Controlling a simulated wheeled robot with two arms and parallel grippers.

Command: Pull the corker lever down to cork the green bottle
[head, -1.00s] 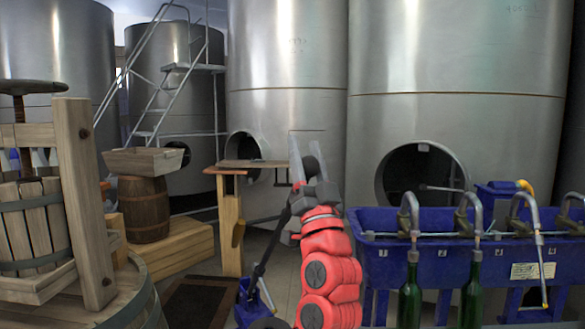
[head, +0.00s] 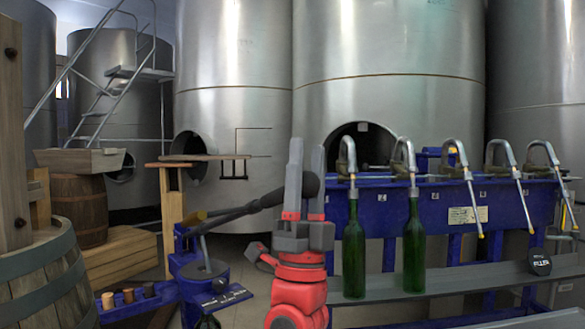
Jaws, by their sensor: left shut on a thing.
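The blue corker (head: 196,265) stands left of centre in the head view. Its dark lever (head: 250,208) slants up to the right from the corker's top to a black grip. My left gripper (head: 306,152), grey on a red arm, is shut on that grip, with its fingers pointing up. A dark bottle top (head: 207,322) shows under the corker at the bottom edge; most of this bottle is out of view. My right gripper is not in view.
Two green bottles, one on the left (head: 353,255) and one to its right (head: 414,255), stand under the spouts of a blue filler (head: 480,200). Corks lie in a blue tray (head: 137,305) beside the corker. A wooden barrel (head: 45,265) stands at left.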

